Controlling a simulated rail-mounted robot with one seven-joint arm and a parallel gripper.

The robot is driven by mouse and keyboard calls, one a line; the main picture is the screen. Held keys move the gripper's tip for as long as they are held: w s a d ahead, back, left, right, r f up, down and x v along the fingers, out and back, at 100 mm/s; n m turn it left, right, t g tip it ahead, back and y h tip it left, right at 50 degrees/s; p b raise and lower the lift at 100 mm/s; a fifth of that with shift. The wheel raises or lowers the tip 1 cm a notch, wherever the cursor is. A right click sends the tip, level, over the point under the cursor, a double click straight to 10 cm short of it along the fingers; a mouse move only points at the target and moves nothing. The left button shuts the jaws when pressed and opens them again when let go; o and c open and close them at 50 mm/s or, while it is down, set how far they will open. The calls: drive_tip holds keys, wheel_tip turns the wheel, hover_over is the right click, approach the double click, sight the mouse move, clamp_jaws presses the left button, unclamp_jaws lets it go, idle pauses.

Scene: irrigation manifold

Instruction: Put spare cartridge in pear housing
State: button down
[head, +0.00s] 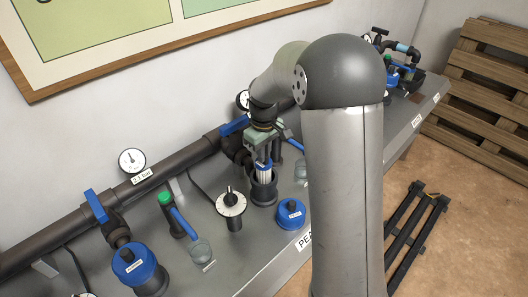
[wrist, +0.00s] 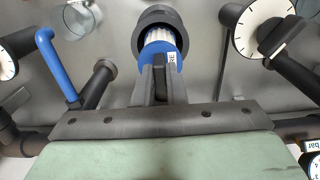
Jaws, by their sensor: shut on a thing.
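The spare cartridge (head: 264,170) is a white pleated cylinder. In the wrist view its blue end cap (wrist: 153,49) carries a label ending in "RE". My gripper (head: 261,153) is shut on that blue end, and its fingers (wrist: 160,68) hide part of it. The dark, open-topped housing (head: 263,191) stands below my gripper, behind the bench label starting "PEA". The cartridge appears upright, with its lower part within the housing's mouth (wrist: 172,16). How deep it sits is hidden.
A blue lid (head: 291,212) lies on the bench just right of the housing. A white dial (head: 231,204) stands to its left. A green-topped part with a blue tube (head: 178,217) and a clear cup (head: 200,251) are further left. A pipe (head: 170,165) runs behind.

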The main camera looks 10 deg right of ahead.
drive_tip(key=shift+f+b, duration=0.4)
drive_tip(key=shift+f, duration=0.25)
drive_tip(key=c, duration=1.5)
unclamp_jaws()
wheel_tip(320, 180, up, 12)
drive_tip(key=s+f+m, duration=0.1)
drive_tip(key=s+m, duration=0.1)
drive_tip(key=s, duration=0.7)
drive_tip(key=s+f+m, duration=0.2)
drive_tip(key=s, duration=0.8)
drive_tip(key=s+f+m, duration=0.1)
drive_tip(key=s+f, duration=0.1)
drive_tip(key=s, duration=0.7)
drive_tip(key=shift+s+a+f+m, duration=0.2)
drive_tip(key=shift+s+a+m, duration=0.05)
drive_tip(key=shift+s+m, duration=0.15)
